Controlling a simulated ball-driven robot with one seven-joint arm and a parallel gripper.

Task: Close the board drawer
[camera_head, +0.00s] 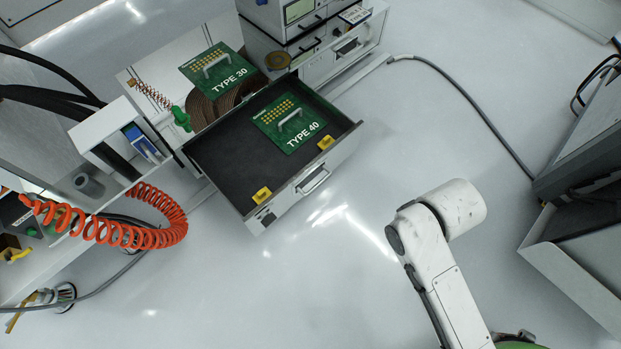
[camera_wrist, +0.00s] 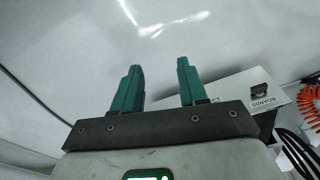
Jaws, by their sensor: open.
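The board drawer (camera_head: 218,165) stands pulled out from a white cabinet in the head view. It has a dark lining, a pale front and a bar handle (camera_head: 313,182). A green TYPE 40 board (camera_head: 283,140) lies inside it towards the back right. My gripper (camera_wrist: 159,66) has two green fingers, apart and with nothing between them, in the wrist view. Its fingers do not show in the head view, where my arm is right of and below the drawer, clear of it. A white panel marked BOARDS (camera_wrist: 235,93) shows behind the right finger in the wrist view, partly hidden.
Two yellow pieces (camera_head: 261,195) sit near the drawer's front edge. A TYPE 30 board (camera_head: 212,69) is above left of the drawer. A red coiled hose (camera_head: 165,232) hangs at left. A grey cable (camera_head: 470,100) lies on the floor. The floor before the drawer is clear.

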